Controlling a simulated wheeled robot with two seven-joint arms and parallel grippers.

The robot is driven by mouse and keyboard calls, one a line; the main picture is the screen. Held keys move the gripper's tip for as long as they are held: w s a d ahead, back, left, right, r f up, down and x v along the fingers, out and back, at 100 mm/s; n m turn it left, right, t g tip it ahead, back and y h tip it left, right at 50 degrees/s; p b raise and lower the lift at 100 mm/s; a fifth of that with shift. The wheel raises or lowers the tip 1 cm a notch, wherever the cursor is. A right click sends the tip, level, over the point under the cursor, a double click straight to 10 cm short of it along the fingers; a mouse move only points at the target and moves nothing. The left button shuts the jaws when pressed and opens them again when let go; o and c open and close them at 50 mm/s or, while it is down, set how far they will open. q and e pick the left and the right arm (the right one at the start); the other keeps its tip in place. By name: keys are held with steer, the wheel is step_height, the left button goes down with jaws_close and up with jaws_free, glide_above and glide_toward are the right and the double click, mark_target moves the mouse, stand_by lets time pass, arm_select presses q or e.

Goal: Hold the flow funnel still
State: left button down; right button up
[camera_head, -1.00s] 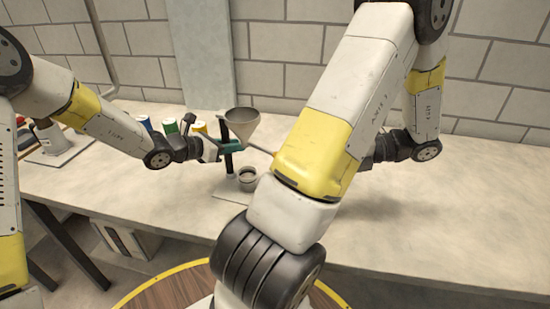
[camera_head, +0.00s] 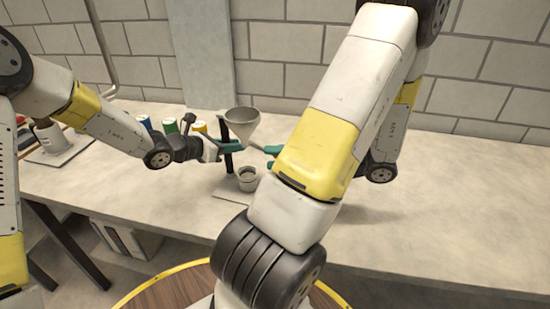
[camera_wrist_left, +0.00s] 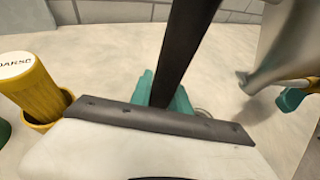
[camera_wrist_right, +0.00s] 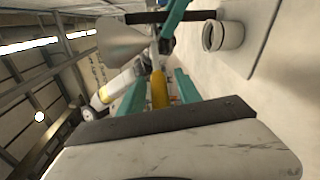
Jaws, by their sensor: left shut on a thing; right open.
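The grey cone-shaped funnel (camera_head: 241,122) stands wide end up beside a dark upright post (camera_head: 229,160). It also shows in the left wrist view (camera_wrist_left: 285,45) and right wrist view (camera_wrist_right: 122,42). My left gripper (camera_head: 227,147) is shut on the post; its teal fingers flank the post in the left wrist view. My right gripper (camera_head: 270,156) is open at the funnel's right side. In the right wrist view a yellow handle (camera_wrist_right: 159,88) lies between its teal fingers, which are apart. My right arm hides much of the right gripper in the head view.
A small grey cup (camera_head: 247,180) sits below the funnel on the stand's flat base (camera_wrist_right: 265,40). Several coloured canisters, including a green one (camera_head: 170,126), stand behind my left gripper. A yellow canister (camera_wrist_left: 32,88) is close to it. The table's right side (camera_head: 450,220) is clear.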

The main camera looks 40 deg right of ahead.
steer(key=shift+w+a, duration=0.2)
steer(key=shift+w, duration=0.05)
jaws_close()
stand_by(1.4)
